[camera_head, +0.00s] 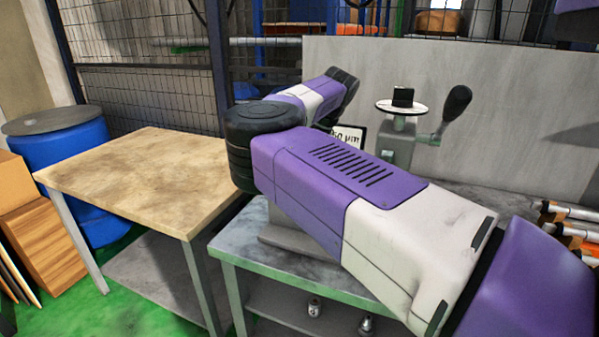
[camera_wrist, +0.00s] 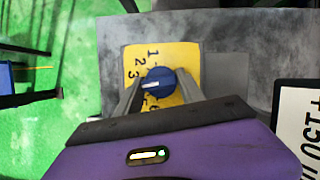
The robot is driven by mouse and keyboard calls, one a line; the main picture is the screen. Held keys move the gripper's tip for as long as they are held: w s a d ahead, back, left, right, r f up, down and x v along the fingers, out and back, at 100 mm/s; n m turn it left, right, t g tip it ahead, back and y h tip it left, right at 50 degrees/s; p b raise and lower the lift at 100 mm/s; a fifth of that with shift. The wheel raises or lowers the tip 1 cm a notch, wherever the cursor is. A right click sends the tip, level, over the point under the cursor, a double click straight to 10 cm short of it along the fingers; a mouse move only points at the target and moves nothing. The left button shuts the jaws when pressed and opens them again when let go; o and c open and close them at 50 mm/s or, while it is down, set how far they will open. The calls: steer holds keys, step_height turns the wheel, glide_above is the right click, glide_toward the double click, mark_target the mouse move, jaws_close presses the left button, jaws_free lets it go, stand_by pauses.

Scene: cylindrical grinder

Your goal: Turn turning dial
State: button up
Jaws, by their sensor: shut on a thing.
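The turning dial (camera_wrist: 158,82) is a round blue knob with a white pointer mark, seen in the wrist view. It sits on a yellow plate (camera_wrist: 187,62) with black numbers. The pointer faces left in the picture, below the 3. My gripper (camera_wrist: 155,88) has its two grey fingers on either side of the knob and is shut on it. In the head view my purple and white arm hides the dial and the gripper.
A grey metal table (camera_head: 237,250) stands under my arm, with a wooden-topped table (camera_head: 140,170) to its left. A grinder part with a round white plate and black handle (camera_head: 456,100) stands at the back right. A white sign (camera_wrist: 300,120) is close at the right in the wrist view. A blue barrel (camera_head: 60,143) stands far left.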

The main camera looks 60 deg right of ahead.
steer(key=shift+n, duration=0.5)
steer(key=o, duration=1.3)
steer(key=shift+r, duration=0.1)
steer(key=v, duration=0.7)
steer(key=shift+s+d+r, duration=0.15)
steer(key=shift+r, duration=0.1)
